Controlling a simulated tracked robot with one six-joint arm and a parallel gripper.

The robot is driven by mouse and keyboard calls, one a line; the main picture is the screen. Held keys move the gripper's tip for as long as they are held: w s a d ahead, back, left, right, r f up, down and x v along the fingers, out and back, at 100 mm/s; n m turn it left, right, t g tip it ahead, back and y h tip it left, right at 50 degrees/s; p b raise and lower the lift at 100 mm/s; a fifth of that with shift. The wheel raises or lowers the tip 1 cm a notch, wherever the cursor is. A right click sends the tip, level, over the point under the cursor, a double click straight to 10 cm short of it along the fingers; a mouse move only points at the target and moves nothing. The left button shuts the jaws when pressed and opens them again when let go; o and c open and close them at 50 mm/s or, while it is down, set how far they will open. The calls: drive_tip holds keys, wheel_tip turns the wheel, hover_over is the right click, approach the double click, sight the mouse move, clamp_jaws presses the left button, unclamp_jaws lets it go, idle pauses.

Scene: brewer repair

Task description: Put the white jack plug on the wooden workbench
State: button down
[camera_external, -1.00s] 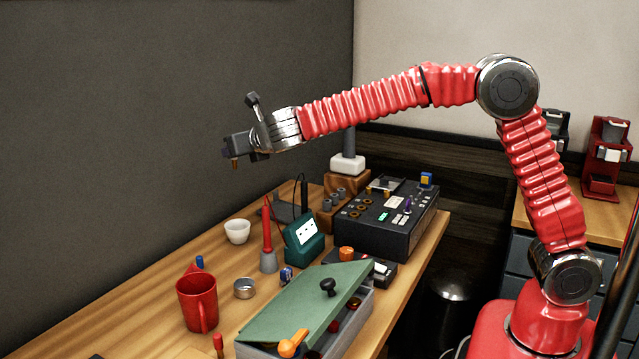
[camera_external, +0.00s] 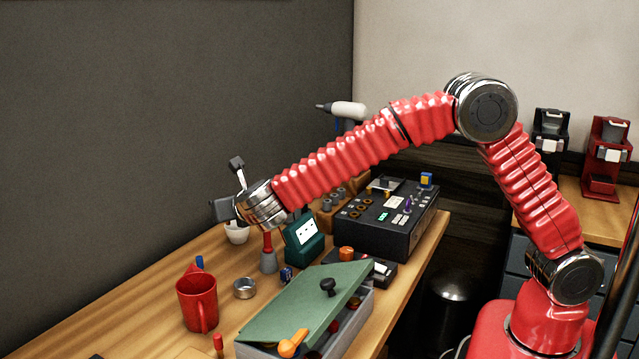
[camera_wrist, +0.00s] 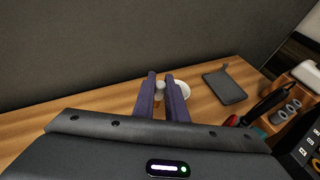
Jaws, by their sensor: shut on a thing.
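My gripper (camera_external: 224,211) is above the back part of the wooden workbench (camera_external: 145,318), in front of the dark wall. In the wrist view its two dark fingers (camera_wrist: 162,87) are shut on the white jack plug (camera_wrist: 160,86), of which only a small pale rounded part shows between the fingertips. In the external view I cannot make out the plug. Bare wood of the workbench also shows in the wrist view (camera_wrist: 110,101).
A white cup (camera_external: 237,236) stands below and close to my gripper; it also shows beside the fingertips in the wrist view (camera_wrist: 184,89). The bench's left side is mostly clear.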

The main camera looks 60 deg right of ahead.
drive_tip(key=shift+f, duration=0.55)
drive_tip(key=shift+f, duration=0.1)
drive_tip(key=shift+f, duration=3.05)
drive_tip(key=shift+f, duration=1.85)
drive_tip(key=c, duration=1.8)
unclamp_jaws()
drive_tip(key=shift+f, duration=0.1)
